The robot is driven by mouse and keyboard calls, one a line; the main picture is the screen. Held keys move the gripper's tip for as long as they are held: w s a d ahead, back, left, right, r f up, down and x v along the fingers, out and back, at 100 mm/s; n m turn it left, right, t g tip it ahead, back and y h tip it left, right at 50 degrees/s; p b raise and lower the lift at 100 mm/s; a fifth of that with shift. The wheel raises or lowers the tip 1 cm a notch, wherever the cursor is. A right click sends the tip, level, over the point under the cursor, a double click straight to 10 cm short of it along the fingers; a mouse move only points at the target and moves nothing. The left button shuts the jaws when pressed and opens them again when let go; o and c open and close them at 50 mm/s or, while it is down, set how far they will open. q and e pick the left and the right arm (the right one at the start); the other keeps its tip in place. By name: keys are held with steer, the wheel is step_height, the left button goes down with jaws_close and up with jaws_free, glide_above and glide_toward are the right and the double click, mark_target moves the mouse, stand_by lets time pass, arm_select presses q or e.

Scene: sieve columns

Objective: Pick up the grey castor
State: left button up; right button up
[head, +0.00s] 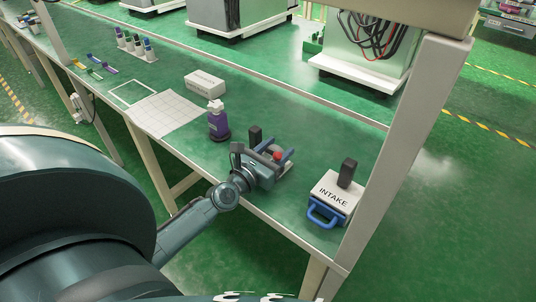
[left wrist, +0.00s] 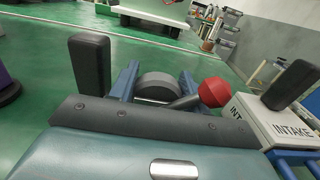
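My left gripper (head: 278,149) is low over the near part of the green bench, its two blue fingers apart and pointing away from me. In the left wrist view the fingers (left wrist: 160,70) lie on either side of a grey, rounded castor (left wrist: 157,85). Narrow gaps seem to show beside it, and I see no clear grip. The palm plate hides its lower part. A red ball (left wrist: 213,92) on a grey rod is just right of the right finger; I cannot tell what the rod joins. My right gripper is not in view.
A white INTAKE box (head: 329,190) with a blue handle is to the right, with a black upright block (head: 347,172) at it. Another black block (head: 255,135) and a purple bottle (head: 218,124) stand close to the gripper. A bench post (head: 400,150) rises at right.

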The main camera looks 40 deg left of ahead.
arm_select(q)
steer(key=c, duration=0.6)
steer(key=shift+c, duration=0.2)
steer(key=shift+r, duration=0.15)
